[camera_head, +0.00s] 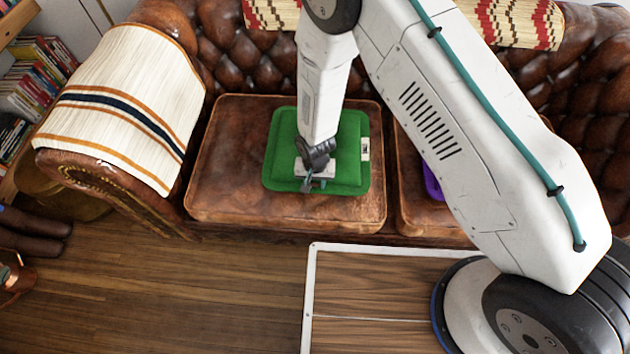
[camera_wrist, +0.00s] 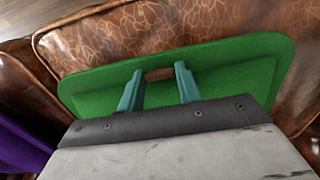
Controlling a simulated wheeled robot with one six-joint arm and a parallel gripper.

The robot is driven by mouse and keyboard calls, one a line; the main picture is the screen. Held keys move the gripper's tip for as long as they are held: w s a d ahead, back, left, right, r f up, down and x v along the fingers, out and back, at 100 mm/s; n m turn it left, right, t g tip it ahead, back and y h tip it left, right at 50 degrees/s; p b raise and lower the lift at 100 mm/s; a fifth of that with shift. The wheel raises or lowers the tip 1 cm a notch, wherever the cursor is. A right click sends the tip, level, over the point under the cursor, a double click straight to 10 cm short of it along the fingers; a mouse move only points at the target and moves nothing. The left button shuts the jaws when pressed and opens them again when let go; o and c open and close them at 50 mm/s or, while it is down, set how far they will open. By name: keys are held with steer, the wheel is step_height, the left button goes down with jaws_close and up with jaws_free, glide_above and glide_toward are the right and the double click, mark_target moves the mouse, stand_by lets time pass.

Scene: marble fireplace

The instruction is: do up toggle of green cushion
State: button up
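The green cushion (camera_head: 350,150) lies on the left seat of a brown leather sofa in the head view. It also fills the middle of the wrist view (camera_wrist: 235,77). A small brown toggle (camera_wrist: 159,74) shows near the cushion's edge in the wrist view. My gripper (camera_wrist: 158,70) is over the cushion, its two teal fingers apart, one on each side of the toggle. Whether the fingers touch it I cannot tell. In the head view my gripper (camera_head: 312,184) is at the cushion's front edge, and my arm hides part of the cushion. The loop is not clearly visible.
A purple cushion (camera_head: 432,184) lies on the seat to the right, mostly behind my arm; it shows at the wrist view's left edge (camera_wrist: 22,145). A striped throw (camera_head: 130,105) covers the left armrest (camera_head: 100,182). A pale tag (camera_head: 365,149) is on the green cushion's right side.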

mark_target(315, 184)
steer(key=shift+n, duration=1.5)
steer(key=o, duration=1)
steer(key=m, duration=0.3)
step_height(315, 184, up, 7)
steer(key=shift+r, duration=0.15)
steer(key=s+d+r+n+g+h, duration=0.2)
steer(key=s+d+r, duration=0.1)
steer(key=s+d, duration=0.15)
steer(key=d+r, duration=0.3)
steer(key=r, duration=0.5)
steer(key=s+d+r+n+g, duration=0.1)
steer(key=d+r, duration=0.3)
steer(key=r, duration=0.5)
steer(key=shift+s+r, duration=0.15)
steer(key=shift+s, duration=0.1)
